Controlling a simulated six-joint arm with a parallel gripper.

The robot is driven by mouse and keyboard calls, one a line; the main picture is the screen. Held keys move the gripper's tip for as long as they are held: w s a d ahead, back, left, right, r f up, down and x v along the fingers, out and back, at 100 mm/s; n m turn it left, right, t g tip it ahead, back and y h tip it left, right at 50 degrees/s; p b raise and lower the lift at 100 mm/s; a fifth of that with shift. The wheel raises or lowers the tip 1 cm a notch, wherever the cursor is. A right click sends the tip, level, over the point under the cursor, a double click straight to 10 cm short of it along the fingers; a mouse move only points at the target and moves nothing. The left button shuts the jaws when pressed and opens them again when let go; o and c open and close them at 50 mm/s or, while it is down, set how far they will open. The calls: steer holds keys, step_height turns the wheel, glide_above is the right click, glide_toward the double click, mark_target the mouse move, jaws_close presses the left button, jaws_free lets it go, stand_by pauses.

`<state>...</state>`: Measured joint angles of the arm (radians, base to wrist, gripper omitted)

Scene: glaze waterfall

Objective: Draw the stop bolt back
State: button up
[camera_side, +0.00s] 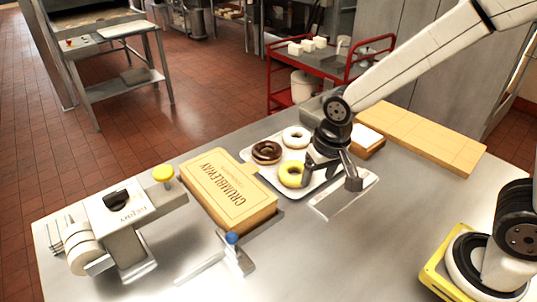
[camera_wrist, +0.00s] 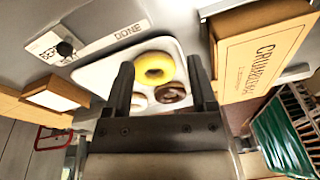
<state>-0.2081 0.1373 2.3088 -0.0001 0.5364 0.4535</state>
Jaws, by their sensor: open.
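A small blue knob (camera_side: 232,238) sits on a metal bracket with a thin rod near the front of the steel table in the side view; it looks like the stop bolt, though its exact setting is hard to tell. My gripper (camera_side: 334,178) is open and empty above the right part of the donut tray, well to the right of and behind the blue knob. In the wrist view my gripper (camera_wrist: 160,62) shows two spread fingers with donuts seen between and below them. The blue knob is not visible in the wrist view.
A tray (camera_side: 246,154) holds chocolate, white and yellow donuts. A tan Crumbleway box (camera_side: 228,190) lies between tray and blue knob. A wooden board (camera_side: 425,138) lies back right.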

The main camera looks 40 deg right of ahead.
steer(key=w+a+r+m+g, duration=0.1)
steer(key=w+a+r+m, duration=0.15)
steer(key=a, duration=0.75)
steer(key=m, duration=0.4)
glide_above(231, 235)
steer(key=shift+r+g, duration=0.2)
steer(key=shift+g, duration=0.2)
steer(key=shift+f, duration=3.9)
jaws_close()
